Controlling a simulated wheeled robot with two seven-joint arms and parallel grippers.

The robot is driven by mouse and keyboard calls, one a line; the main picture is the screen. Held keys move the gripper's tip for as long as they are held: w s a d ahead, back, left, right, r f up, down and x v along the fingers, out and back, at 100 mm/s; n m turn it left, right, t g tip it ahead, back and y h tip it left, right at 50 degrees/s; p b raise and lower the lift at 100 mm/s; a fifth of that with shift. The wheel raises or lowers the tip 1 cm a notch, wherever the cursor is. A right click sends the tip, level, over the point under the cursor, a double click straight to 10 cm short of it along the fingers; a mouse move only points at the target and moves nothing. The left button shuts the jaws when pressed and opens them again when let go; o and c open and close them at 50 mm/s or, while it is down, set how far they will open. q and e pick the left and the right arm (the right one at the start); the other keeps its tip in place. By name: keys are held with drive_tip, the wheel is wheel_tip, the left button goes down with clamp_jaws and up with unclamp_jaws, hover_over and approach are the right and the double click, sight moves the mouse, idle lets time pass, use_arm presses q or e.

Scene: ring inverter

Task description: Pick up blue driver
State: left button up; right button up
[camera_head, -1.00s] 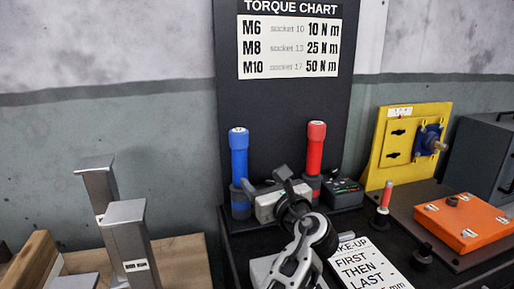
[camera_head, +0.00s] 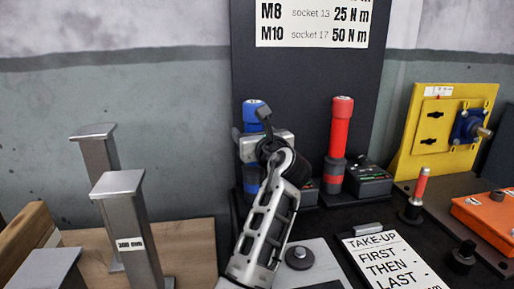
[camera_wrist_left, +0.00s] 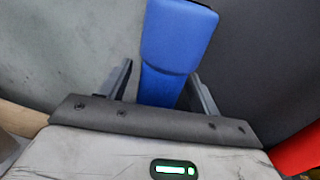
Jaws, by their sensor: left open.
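The blue driver (camera_head: 254,112) stands upright against the dark board, partly hidden behind my left gripper and wrist in the head view. Its blue top and grip fill the upper middle of the left wrist view (camera_wrist_left: 178,42). My left gripper (camera_head: 248,136) is at the driver's height. In the left wrist view its two fingers (camera_wrist_left: 160,88) stand apart, one on each side of the blue grip. The driver's lower part is hidden by the gripper body in that view. My right gripper is not in view.
A red driver (camera_head: 339,128) stands upright to the right, beside a dark charger box (camera_head: 368,180). Grey metal posts (camera_head: 128,222) stand at left. A yellow panel (camera_head: 447,128), an orange box (camera_head: 487,216) and a white instruction card (camera_head: 388,262) are at right.

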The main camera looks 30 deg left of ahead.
use_arm(q)
drive_tip(key=shift+w+a+r, duration=0.1)
drive_tip(key=shift+w+a, duration=0.35)
drive_tip(key=shift+w, duration=0.05)
drive_tip(key=c, duration=1.2)
drive_tip(key=shift+r, duration=0.15)
drive_tip(key=shift+r, duration=0.1)
